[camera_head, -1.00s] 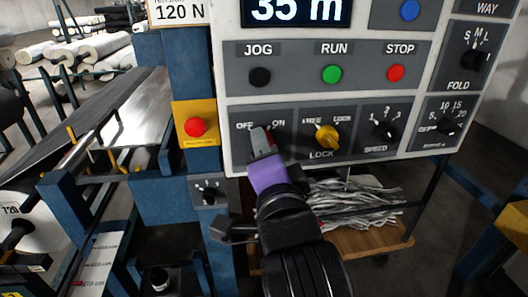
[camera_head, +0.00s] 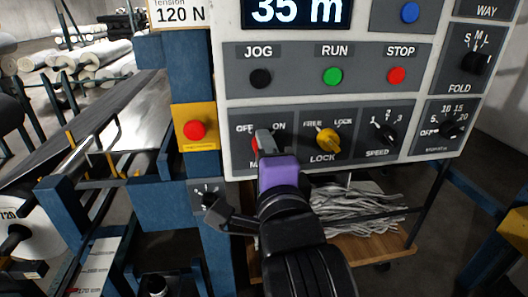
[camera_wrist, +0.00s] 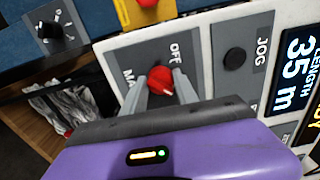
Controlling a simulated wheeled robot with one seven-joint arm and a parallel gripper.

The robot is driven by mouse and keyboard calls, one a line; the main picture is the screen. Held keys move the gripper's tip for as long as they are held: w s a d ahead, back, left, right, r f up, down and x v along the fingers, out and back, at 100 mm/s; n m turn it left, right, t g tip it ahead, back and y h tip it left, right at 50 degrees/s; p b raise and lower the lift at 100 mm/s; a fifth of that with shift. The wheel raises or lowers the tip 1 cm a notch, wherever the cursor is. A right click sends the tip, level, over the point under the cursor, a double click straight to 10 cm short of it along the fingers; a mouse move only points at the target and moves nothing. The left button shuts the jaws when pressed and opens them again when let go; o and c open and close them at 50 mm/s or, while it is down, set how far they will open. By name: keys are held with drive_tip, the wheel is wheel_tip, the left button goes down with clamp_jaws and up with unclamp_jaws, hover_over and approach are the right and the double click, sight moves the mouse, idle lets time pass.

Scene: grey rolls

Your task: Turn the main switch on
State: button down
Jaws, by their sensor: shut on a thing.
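The main switch is a red knob (camera_head: 254,144) on the grey lower-left section of the control panel, between the OFF and ON labels. In the wrist view the red knob (camera_wrist: 160,81) sits between my two grey fingers, with a pale mark on its side towards OFF. My gripper (camera_head: 262,142) is shut on it, coming from below with its purple body under the panel's lower edge. The gripper (camera_wrist: 163,90) covers part of the MAIN label, and ON is hidden in the wrist view.
The yellow LOCK knob (camera_head: 327,141) is close on the right, then the black SPEED knob (camera_head: 384,134). A red button on a yellow plate (camera_head: 195,131) is on the left post. JOG (camera_head: 260,78), RUN (camera_head: 333,76) and STOP (camera_head: 397,75) buttons are above.

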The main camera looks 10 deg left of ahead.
drive_tip(key=c, duration=0.9)
unclamp_jaws()
drive_tip(key=shift+c, duration=0.2)
drive_tip(key=v, duration=0.7)
drive_tip(key=shift+s+b, duration=0.4)
drive_tip(key=shift+d, duration=0.15)
